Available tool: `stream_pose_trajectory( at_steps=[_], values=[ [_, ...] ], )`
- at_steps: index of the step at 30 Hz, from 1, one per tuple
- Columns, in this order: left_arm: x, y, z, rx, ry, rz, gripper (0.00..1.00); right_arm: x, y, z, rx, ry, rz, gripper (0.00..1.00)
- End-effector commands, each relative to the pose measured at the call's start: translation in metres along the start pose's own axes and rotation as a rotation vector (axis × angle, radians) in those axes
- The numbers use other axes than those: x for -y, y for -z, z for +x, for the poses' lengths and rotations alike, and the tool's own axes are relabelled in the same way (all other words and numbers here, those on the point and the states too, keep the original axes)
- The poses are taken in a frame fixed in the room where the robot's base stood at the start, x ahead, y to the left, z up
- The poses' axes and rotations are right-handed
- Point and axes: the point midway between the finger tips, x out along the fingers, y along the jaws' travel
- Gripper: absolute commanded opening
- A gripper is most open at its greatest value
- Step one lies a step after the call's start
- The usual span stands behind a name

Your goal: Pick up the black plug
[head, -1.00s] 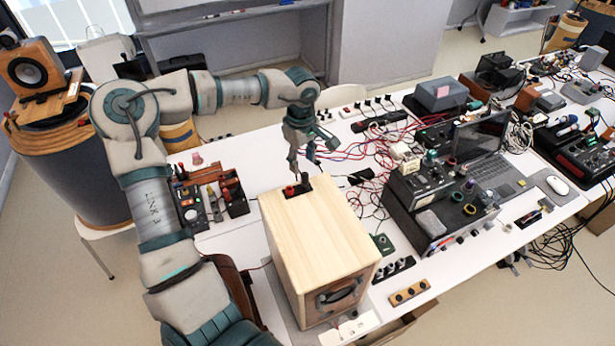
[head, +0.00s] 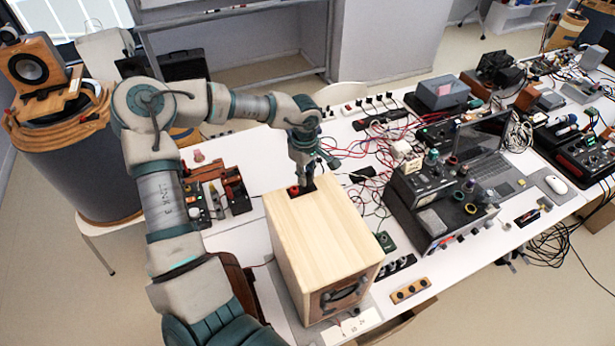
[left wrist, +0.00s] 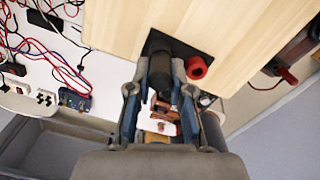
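The black plug (left wrist: 160,72) stands on a dark terminal plate (left wrist: 183,48) on the back of the wooden speaker box (head: 318,238). It sits beside a red plug (left wrist: 197,67), which also shows in the head view (head: 293,191). My left gripper (left wrist: 162,80) points at the plate, with its two fingers on either side of the black plug. I cannot tell whether the fingers press on it. In the head view my left gripper (head: 303,181) hides the black plug. My right gripper is in neither view.
The speaker stands on a white table. A tool rack (head: 218,197) stands to its left. Tangled cables (head: 372,180), electronic boxes and a laptop (head: 485,145) crowd the right. Another speaker (head: 33,68) stands on a barrel at the far left.

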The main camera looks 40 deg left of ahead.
Motion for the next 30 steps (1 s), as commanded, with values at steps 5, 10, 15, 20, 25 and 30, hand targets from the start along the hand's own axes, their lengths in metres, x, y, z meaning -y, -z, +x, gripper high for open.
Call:
stream_pose_trajectory(
  at_steps=[5, 10, 15, 20, 25, 30],
  values=[
    [0.001, -0.005, 0.001, -0.024, 0.013, -0.002, 0.00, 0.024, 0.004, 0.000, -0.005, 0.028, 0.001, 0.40],
    [0.001, -0.012, 0.000, -0.024, 0.015, 0.000, 0.00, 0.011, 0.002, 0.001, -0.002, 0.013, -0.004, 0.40],
    [0.000, -0.013, -0.008, -0.017, 0.009, 0.001, 0.00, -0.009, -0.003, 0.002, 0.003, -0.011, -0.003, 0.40],
    [0.000, -0.013, -0.039, -0.019, 0.002, 0.001, 0.00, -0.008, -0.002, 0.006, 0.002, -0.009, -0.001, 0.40],
    [0.000, -0.013, -0.075, -0.021, 0.004, 0.000, 0.00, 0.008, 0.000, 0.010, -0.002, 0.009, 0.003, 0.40],
    [-0.002, -0.009, -0.096, -0.019, 0.007, 0.001, 0.00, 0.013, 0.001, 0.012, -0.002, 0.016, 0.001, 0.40]
  ],
)
